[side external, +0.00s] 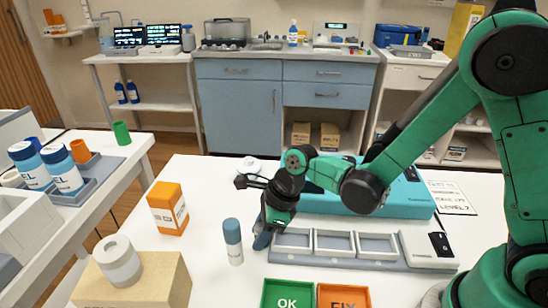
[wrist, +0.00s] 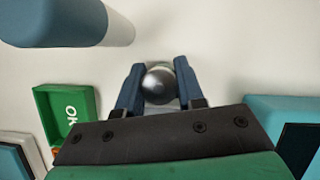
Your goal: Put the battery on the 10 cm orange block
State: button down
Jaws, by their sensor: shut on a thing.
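The orange block (side external: 168,208), a box with a white label on its front, stands upright on the white table at left. My gripper (side external: 262,236) points down at the table right of the blue-capped tube, well to the right of the orange block. In the wrist view my gripper (wrist: 160,88) is shut on a round, shiny silver-topped thing (wrist: 159,84), which may be the battery. Its lower part is hidden, and in the side view the fingers hide it. The orange block is not in the wrist view.
The blue-capped tube (side external: 233,242) stands close by, between gripper and orange block. A grey compartment tray (side external: 345,262), the green OK bin (side external: 287,295) and orange FIX bin (side external: 342,296) lie right.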

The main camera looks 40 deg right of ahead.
jog(key=c, duration=0.5)
grip_release()
jog(key=shift+c, duration=0.2)
jog(key=v, duration=1.1)
jog(key=s+d+r+n+t+h, duration=0.1)
jog(key=s+d+n+t, duration=0.1)
jog(key=n, duration=0.9)
jog(key=s+d+r+n+t+h, duration=0.1)
jog(key=d+n, duration=0.4)
jog(key=n, duration=0.7)
jog(key=shift+s+r+t+h, duration=0.4)
jog(key=shift+s+t+h, duration=0.2)
jog(key=shift+h, duration=0.2)
jog(key=shift+o, duration=0.4)
jog(key=shift+d+n, duration=0.25)
jog(key=shift+n, duration=0.65)
